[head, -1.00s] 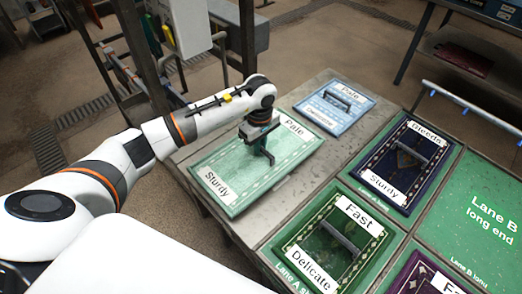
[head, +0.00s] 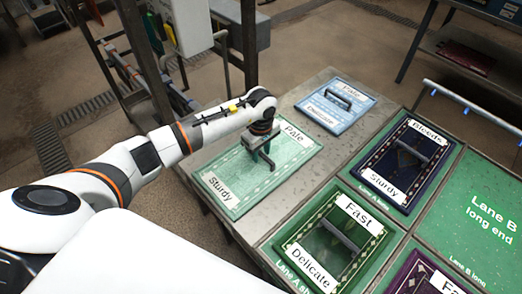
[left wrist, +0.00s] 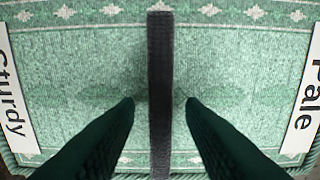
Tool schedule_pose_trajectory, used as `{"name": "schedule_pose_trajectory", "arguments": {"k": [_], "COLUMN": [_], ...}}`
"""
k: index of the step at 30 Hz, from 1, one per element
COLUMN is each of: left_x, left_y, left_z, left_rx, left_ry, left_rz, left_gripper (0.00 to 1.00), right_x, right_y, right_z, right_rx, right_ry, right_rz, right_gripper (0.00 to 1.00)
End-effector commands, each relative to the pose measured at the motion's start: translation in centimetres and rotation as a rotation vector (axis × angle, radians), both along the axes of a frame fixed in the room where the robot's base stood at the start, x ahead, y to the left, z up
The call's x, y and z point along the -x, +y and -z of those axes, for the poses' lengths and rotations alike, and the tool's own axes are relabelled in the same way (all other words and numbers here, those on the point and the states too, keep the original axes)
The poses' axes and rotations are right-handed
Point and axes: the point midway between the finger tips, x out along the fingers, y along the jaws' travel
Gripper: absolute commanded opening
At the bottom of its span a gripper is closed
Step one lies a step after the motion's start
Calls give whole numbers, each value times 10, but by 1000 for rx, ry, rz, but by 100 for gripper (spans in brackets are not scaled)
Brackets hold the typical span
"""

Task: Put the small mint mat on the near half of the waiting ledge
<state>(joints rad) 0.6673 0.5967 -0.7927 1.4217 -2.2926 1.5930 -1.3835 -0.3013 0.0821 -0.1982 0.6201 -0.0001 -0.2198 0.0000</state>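The small mint mat (head: 222,172) lies flat on the nearer left part of the grey ledge (head: 262,218), with labels reading "Sturdy" and "Pale". In the left wrist view the mat (left wrist: 80,80) fills the picture, with its dark bar handle (left wrist: 160,60) running up the middle. My left gripper (head: 263,160) is over the mat's middle, partly hiding the handle in the head view. In the left wrist view its fingers (left wrist: 160,103) are open, one on each side of the handle, with a gap on both sides. My right gripper is not in view.
A pale blue mat (head: 318,109) lies on the farther part of the ledge, apart from the mint mat. To the right are a green mat (head: 318,240) and a dark purple mat (head: 386,175) on green lanes. A metal post (head: 248,40) stands behind.

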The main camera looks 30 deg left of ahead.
Motion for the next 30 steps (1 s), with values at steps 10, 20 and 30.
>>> {"name": "schedule_pose_trajectory", "arguments": {"k": [10, 20, 30], "left_x": [-1, -1, 0], "left_y": [1, 0, 0], "left_z": [-28, -97, -122], "left_rx": [-2, 0, 1], "left_ry": [-5, -5, 0], "left_rz": [2, 1, 0], "left_gripper": [36, 36, 36], "right_x": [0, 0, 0], "right_y": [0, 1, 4], "right_z": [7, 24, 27], "right_rx": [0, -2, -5], "right_ry": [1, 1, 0], "right_rz": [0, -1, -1], "right_gripper": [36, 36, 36]}}
